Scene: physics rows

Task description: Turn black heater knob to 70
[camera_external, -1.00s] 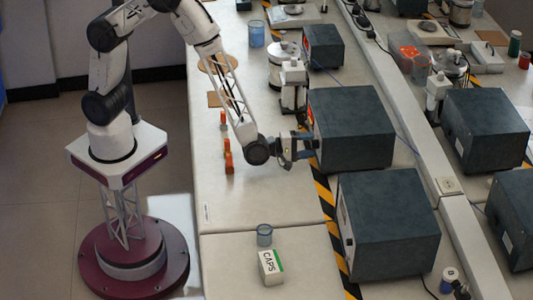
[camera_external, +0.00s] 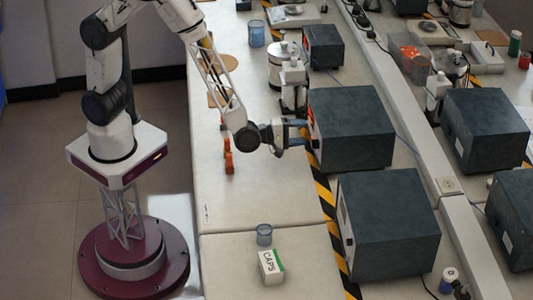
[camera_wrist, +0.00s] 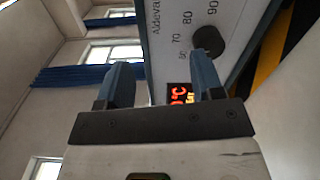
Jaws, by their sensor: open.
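The black heater knob (camera_wrist: 208,41) is round and sits on the light front panel of a heater box, with printed numbers such as 70, 80 and 90 beside it. Its pointer mark cannot be made out. The heater (camera_external: 352,128) is a dark grey box on the bench in the external view; its front faces my arm and the knob is not visible there. My gripper (camera_wrist: 160,75) is open and empty before the panel. In the wrist view the tip of its right finger is just below the knob, and the knob is not between the fingers. My gripper (camera_external: 303,134) is close to the heater front.
A red lit display (camera_wrist: 178,95) shows between the fingers, partly hidden. Another grey box (camera_external: 388,225) stands nearer the camera. A white bottle-like device (camera_external: 292,85) stands just beyond my gripper. Orange objects (camera_external: 228,160), a CAPS box (camera_external: 271,267) and a glass (camera_external: 264,235) are on the bench.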

